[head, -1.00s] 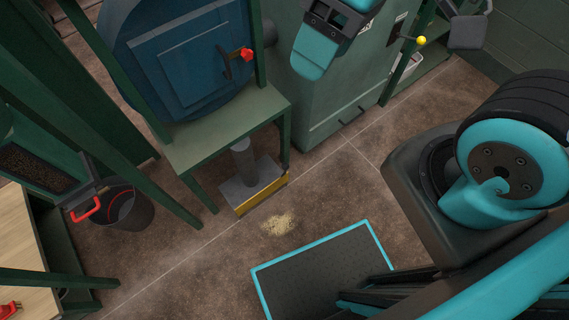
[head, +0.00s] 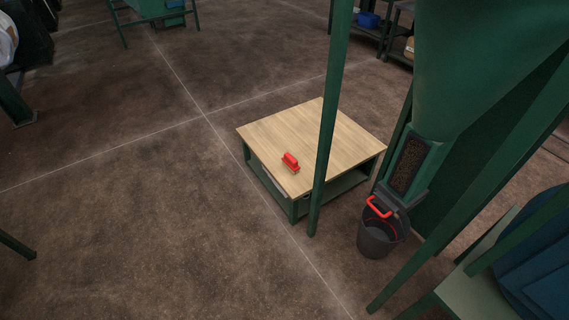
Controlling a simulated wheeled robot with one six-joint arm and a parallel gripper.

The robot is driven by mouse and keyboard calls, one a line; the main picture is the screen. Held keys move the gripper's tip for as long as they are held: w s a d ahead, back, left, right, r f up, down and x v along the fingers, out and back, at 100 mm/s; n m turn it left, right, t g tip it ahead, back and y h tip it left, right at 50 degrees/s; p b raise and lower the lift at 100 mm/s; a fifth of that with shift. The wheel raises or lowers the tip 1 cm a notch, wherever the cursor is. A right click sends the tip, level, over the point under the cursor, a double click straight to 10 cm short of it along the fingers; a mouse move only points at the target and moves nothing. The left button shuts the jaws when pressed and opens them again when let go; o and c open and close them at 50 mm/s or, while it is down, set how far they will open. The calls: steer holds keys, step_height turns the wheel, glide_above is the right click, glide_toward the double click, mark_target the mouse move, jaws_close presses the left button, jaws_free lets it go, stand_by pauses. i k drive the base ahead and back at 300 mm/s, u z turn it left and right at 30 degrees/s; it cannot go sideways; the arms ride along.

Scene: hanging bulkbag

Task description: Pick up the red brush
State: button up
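The red brush (head: 290,162) lies on top of a low wooden table (head: 338,128), close to the table's left front edge. Its red handle faces up. Nothing touches it, and it stands clear of the green post in front of the table. My gripper is not in this view.
A green post (head: 328,120) rises in front of the table. To the right, a dark bucket (head: 378,238) stands on the floor under a green hopper (head: 447,80) with slanted legs. The brown floor left of the table is clear.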

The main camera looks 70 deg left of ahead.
mark_target(292, 164)
steer(key=u, duration=2.4)
steer(key=k, duration=0.4)
steer(key=u, duration=1.25)
steer(key=i, duration=0.3)
steer(key=z, duration=0.25)
